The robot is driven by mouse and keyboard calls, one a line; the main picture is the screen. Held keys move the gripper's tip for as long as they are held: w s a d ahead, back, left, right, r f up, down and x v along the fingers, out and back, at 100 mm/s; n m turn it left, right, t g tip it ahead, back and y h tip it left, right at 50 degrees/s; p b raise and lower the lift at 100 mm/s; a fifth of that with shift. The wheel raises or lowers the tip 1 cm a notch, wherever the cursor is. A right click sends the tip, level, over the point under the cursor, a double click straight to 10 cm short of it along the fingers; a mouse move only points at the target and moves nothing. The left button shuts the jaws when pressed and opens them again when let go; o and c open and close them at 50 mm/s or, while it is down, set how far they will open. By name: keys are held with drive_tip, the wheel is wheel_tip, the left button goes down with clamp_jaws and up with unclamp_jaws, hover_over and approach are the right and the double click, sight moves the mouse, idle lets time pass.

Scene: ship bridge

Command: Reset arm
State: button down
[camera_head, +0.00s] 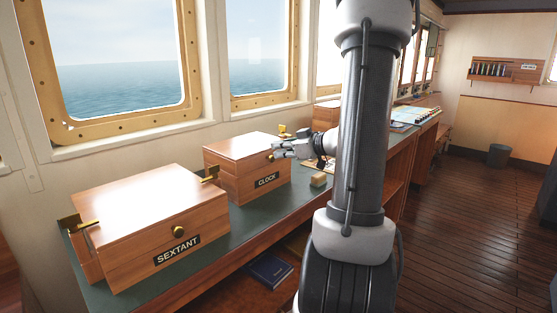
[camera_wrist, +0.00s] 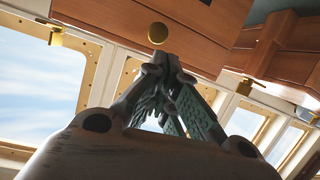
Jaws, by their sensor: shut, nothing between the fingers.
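My gripper (camera_head: 280,150) is in the head view, at the front of the closed wooden box labelled CLOCK (camera_head: 238,160), near that box's round knob. In the wrist view my gripper (camera_wrist: 160,62) is shut with its fingertips together, just below a round brass knob (camera_wrist: 158,33) on a wooden box front (camera_wrist: 205,25). I cannot tell whether the fingertips touch the knob. My arm rises in front of the counter and hides part of it.
A closed wooden box labelled SEXTANT (camera_head: 150,222) stands at the near left of the green-topped counter (camera_head: 225,232). A small wooden block (camera_head: 318,181) lies right of the CLOCK box. A blue book (camera_head: 269,270) lies on the shelf below. The wooden floor (camera_head: 470,190) at right is largely clear.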

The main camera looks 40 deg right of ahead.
drive_tip(key=s+d+f, duration=0.2)
drive_tip(key=s+f, duration=0.3)
drive_tip(key=f, duration=0.2)
drive_tip(key=shift+s+d+f, duration=0.15)
drive_tip(key=shift+s+f, duration=0.1)
drive_tip(key=shift+s, duration=0.1)
drive_tip(key=s+a+f+m+g+y, duration=0.1)
drive_tip(key=s+a+m+g, duration=0.45)
drive_tip(key=s, duration=0.35)
drive_tip(key=s+a+f+m+g, duration=0.1)
drive_tip(key=s+a+m+g, duration=0.3)
drive_tip(key=s+m+g, duration=0.3)
drive_tip(key=a+r+n+t+h, duration=0.1)
drive_tip(key=a+r+n+h, duration=0.1)
drive_tip(key=r+n, duration=0.2)
drive_tip(key=s+a+r+n+t+h, duration=0.1)
drive_tip(key=a+r+n+t+h, duration=0.1)
drive_tip(key=r, duration=0.7)
drive_tip(key=shift+s+a+n+h, duration=0.15)
drive_tip(key=shift+a+n+h, duration=0.5)
drive_tip(key=shift+n, duration=0.3)
